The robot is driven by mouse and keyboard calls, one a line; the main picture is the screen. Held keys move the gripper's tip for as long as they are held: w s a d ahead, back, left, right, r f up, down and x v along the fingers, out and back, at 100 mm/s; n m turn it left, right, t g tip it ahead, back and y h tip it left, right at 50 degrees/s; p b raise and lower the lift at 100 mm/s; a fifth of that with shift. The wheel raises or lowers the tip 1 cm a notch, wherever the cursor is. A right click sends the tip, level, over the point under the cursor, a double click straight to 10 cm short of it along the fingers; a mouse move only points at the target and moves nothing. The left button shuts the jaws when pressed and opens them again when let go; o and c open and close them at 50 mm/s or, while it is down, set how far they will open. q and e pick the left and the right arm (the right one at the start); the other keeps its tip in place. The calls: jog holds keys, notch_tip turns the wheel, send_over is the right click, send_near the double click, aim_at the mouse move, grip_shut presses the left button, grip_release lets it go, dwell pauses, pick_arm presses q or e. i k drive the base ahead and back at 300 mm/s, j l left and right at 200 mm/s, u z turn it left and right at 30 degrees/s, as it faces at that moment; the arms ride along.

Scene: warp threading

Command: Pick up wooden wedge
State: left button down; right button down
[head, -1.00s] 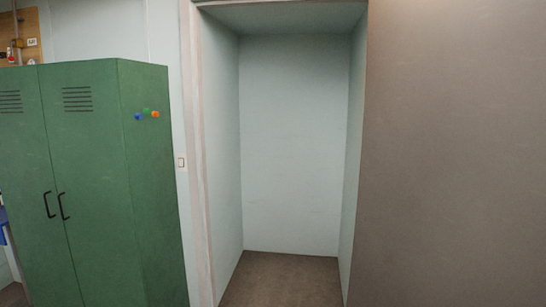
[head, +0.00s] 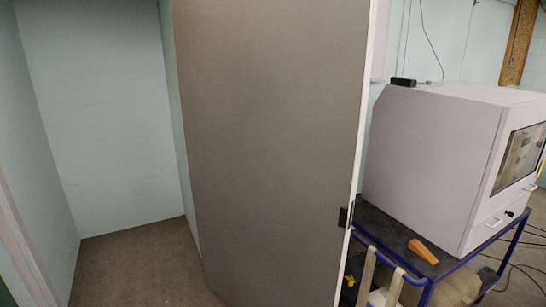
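The wooden wedge (head: 423,251) is a small orange-brown block in the head view, at the lower right. It lies on the dark top of a blue-framed cart (head: 385,229), in front of a large pale machine. Neither of my grippers shows in the head view.
A large brown door panel (head: 270,150) stands open in the middle, with a black latch (head: 345,216) on its edge near the cart. The pale boxy machine (head: 435,165) sits on the cart. A bare alcove (head: 100,120) is at the left. Cables (head: 518,275) lie on the floor at the right.

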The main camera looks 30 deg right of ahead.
aim_at(416, 247)
jog(key=l+z, duration=0.1)
jog(key=z, duration=2)
